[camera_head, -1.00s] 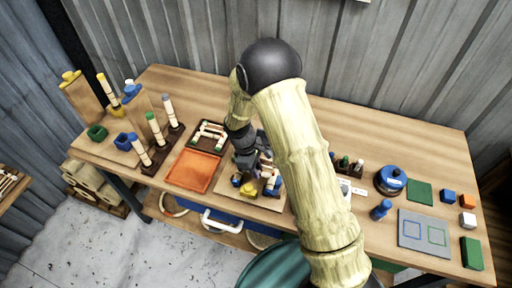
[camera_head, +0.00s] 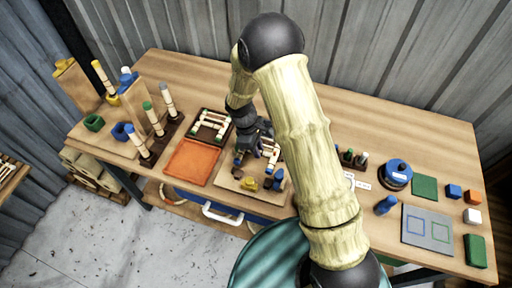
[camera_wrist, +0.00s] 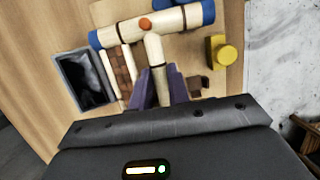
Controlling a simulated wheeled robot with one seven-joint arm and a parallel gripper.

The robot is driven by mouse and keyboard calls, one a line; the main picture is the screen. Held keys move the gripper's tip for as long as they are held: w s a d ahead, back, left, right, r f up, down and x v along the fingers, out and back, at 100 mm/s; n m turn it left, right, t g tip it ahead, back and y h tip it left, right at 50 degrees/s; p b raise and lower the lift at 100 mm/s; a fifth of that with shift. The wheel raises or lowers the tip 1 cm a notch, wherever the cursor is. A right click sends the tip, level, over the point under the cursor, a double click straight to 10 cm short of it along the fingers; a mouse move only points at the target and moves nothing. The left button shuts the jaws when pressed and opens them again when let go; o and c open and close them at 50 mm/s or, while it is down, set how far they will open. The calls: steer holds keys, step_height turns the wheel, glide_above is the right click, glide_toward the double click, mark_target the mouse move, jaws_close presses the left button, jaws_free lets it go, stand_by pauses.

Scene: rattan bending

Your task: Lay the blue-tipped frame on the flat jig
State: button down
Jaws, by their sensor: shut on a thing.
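The blue-tipped frame (camera_wrist: 122,31) is a pale T-shaped rattan piece with blue ends and an orange knob at its joint. My gripper (camera_wrist: 162,86) is shut on its stem, one purple finger on each side. In the head view my gripper (camera_head: 252,142) is over the back of a light wooden board (camera_head: 228,182), with pale pieces (camera_head: 271,151) beside it, partly hidden by my arm. A yellow knob (camera_head: 249,184) and blue pieces (camera_head: 278,178) are at the board's front. I cannot tell which surface is the flat jig, or whether the frame touches the board.
An orange tray (camera_head: 191,163) and a dark tray (camera_head: 210,119) with a green-tipped frame lie to the left. Upright rods on stands (camera_head: 138,142) are farther left. A blue round container (camera_head: 395,175) and a grey mat with outlined squares (camera_head: 428,229) lie right. The table's back right is clear.

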steer(key=shift+w+d+f+b, duration=0.1)
steer(key=shift+f+b, duration=0.3)
steer(key=shift+f, duration=0.2)
step_height(320, 180, down, 2)
steer(key=shift+f+b, duration=0.15)
steer(key=shift+b, duration=0.8)
steer(key=shift+f+b, duration=1.1)
steer(key=shift+f, duration=0.7)
steer(key=shift+f, duration=0.15)
steer(key=c, duration=1.3)
jaws_free()
steer(key=shift+o, duration=0.2)
step_height(320, 180, up, 9)
steer(key=p, duration=0.7)
